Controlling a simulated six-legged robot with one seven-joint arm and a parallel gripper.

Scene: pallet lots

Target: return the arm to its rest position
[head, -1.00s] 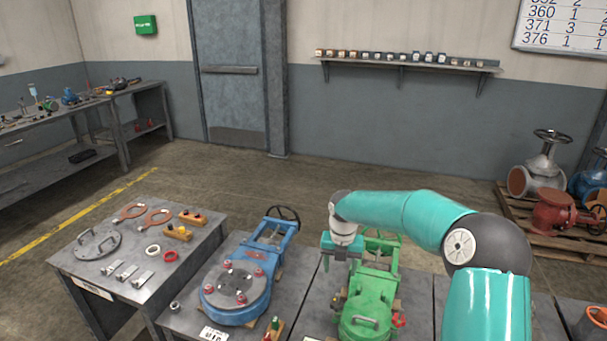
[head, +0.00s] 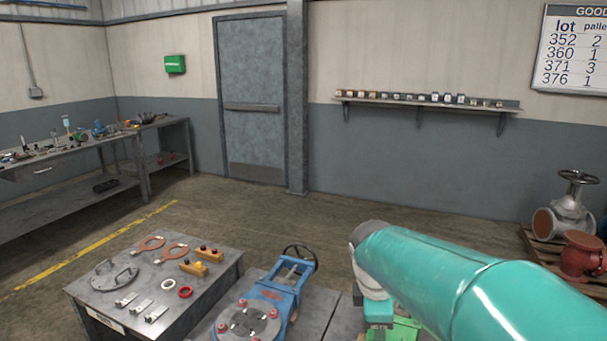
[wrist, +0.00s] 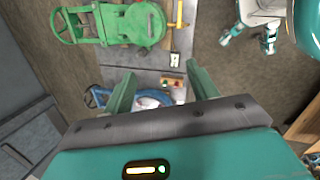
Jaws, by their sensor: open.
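My teal arm (head: 470,285) stretches across the lower right of the head view and hides much of the bench there. In the wrist view my gripper (wrist: 155,90) is open, its two green fingers apart with nothing held between them. A green valve (wrist: 105,22) lies on the grey bench beyond the fingers, apart from them. Part of a blue valve (wrist: 97,96) shows behind the left finger. In the head view the blue valve (head: 283,288) stands left of my arm, and only a bit of the green valve (head: 404,330) shows under it.
A grey table (head: 215,290) with rings, brackets and a round cover stands at left. A workbench (head: 75,150) is along the left wall. A pallet with a red valve (head: 580,256) and a grey valve (head: 566,212) is at far right. Open floor lies before the door (head: 253,100).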

